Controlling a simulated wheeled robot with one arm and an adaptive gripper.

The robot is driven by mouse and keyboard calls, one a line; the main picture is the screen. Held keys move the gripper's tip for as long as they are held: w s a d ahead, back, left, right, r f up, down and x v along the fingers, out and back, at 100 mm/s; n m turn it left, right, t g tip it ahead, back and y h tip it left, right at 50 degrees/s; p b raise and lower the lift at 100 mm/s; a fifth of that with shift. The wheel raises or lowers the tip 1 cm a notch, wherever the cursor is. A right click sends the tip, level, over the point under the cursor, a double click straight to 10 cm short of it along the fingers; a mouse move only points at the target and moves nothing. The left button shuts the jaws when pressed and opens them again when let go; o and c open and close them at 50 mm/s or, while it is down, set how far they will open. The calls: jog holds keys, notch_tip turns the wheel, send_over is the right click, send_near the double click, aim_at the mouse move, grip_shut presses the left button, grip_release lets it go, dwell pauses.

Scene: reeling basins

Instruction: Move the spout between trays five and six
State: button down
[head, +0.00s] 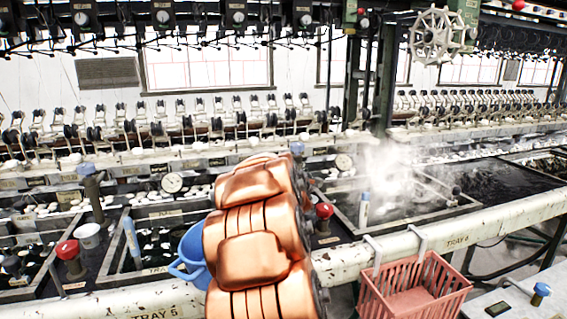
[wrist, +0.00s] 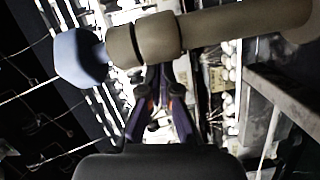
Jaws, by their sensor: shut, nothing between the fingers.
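In the wrist view a brown spout tube (wrist: 230,25) with a blue faceted knob (wrist: 80,56) crosses the top of the picture. My gripper (wrist: 160,85) is shut and empty, its fingertips close to the tube; I cannot tell whether they touch it. In the head view my copper-coloured arm hides the gripper and most of the place between the trays. A blue knob (head: 297,147) shows just behind the arm, probably the spout's top. Tray five (head: 106,262) is left of the arm, and steaming tray six (head: 455,211) is to its right.
A blue basin (head: 180,273) sits beside my arm at left. A red knob (head: 323,210) stands right of the arm, another red knob (head: 67,250) at left. A pink basket (head: 415,285) hangs on the front white rail (head: 500,214). A similar blue-capped spout (head: 90,185) stands far left.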

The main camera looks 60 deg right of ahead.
jog(key=v, duration=0.7)
jog(key=shift+s+a+f, duration=0.1)
